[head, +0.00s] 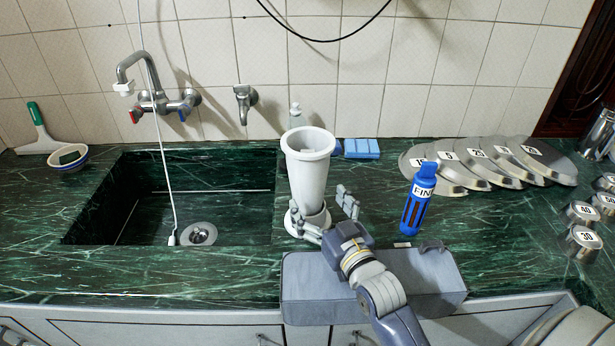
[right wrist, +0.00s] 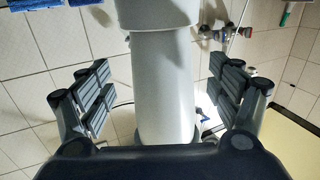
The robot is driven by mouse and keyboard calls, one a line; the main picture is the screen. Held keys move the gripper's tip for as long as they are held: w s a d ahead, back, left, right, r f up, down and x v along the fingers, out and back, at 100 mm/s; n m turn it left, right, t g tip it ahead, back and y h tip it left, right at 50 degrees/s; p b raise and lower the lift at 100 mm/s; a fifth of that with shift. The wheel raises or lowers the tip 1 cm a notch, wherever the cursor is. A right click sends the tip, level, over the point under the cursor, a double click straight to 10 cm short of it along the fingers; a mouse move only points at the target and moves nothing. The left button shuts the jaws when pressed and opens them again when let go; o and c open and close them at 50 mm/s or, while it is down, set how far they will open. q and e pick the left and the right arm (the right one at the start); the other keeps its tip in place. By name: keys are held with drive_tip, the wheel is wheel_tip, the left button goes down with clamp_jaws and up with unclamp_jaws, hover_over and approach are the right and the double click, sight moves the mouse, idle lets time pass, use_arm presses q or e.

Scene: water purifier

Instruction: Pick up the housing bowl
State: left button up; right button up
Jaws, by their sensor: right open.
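The housing bowl (head: 305,170) is a tall white cylinder with a wide rim at the top. It stands upright on the green counter, to the right of the sink, and also shows in the right wrist view (right wrist: 163,75). My right gripper (head: 327,216) is low at the bowl, near its base. In the right wrist view the open fingers (right wrist: 163,95) are on either side of the bowl, with visible gaps to it. The bowl's lower front is partly hidden by the fingers. My left gripper is not in view.
A blue bottle (head: 418,203) stands to the right of the bowl. A blue sponge (head: 362,148) lies behind. Numbered metal lids (head: 478,158) and weights (head: 583,243) are at the right. The sink (head: 130,220) opens at the left, below a tap (head: 155,100).

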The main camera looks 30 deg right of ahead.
sight(315, 199)
drive_tip(key=w+p, duration=0.1)
drive_tip(key=w, duration=0.4)
drive_tip(key=shift+r, duration=0.15)
drive_tip(key=shift+w, duration=0.25)
drive_tip(key=shift+c, duration=0.6)
drive_tip(key=c, duration=1.3)
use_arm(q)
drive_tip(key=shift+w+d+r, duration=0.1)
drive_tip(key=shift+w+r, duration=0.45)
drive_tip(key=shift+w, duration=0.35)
use_arm(e)
drive_tip(key=shift+c, duration=0.5)
